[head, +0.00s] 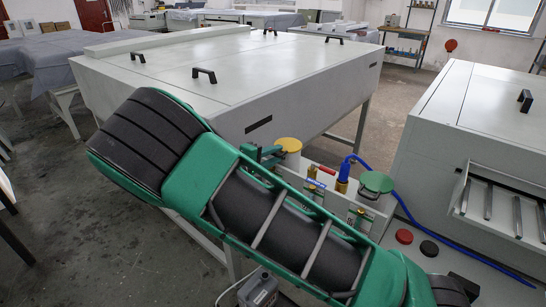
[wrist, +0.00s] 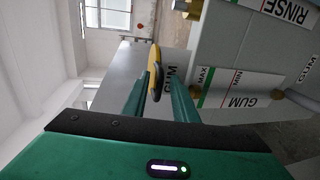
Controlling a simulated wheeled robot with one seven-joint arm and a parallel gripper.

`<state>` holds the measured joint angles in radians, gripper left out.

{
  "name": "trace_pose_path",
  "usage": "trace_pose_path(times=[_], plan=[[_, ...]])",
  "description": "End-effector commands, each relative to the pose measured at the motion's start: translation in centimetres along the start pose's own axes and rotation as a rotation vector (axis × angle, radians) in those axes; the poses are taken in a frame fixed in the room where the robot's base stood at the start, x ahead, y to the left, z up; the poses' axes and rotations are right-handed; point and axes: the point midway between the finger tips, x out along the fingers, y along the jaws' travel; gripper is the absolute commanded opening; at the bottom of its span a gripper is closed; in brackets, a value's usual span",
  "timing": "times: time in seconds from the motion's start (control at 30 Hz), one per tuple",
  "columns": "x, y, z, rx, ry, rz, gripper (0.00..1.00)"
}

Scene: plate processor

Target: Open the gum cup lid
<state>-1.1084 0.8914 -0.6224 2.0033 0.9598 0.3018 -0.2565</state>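The yellow gum cup lid (head: 289,145) lies about flat at the back left of the cup row in the head view. In the wrist view, which is turned sideways, the yellow lid (wrist: 154,56) shows nearly edge-on, with a darker part reaching between my fingers. My gripper (head: 271,154) is at the left side of this lid. In the wrist view, the green fingers of my gripper (wrist: 157,82) lie on either side of the lid's near edge, with little gap. Whether they press on it is not clear. The cup under the lid is mostly hidden.
A green lid (head: 377,182) sits to the right, near a blue hose (head: 346,163) and a brass fitting (head: 341,186). Grey container walls with GUM and RINSE labels (wrist: 235,88) stand close on the right in the wrist view. A large grey machine (head: 230,80) stands behind.

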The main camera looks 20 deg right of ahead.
Motion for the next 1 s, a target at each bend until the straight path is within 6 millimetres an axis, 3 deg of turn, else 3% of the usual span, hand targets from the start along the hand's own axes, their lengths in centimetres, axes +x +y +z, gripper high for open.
trace_pose_path(times=[0.03, 0.1, 1.0], plan=[[-0.01, 0.0, 0.0, 0.0, 0.0, 0.0, 0.14], [-0.01, -0.02, 0.0, 0.0, 0.0, 0.0, 0.0], [0.01, -0.13, 0.06, -0.002, -0.001, -0.002, 0.0]])
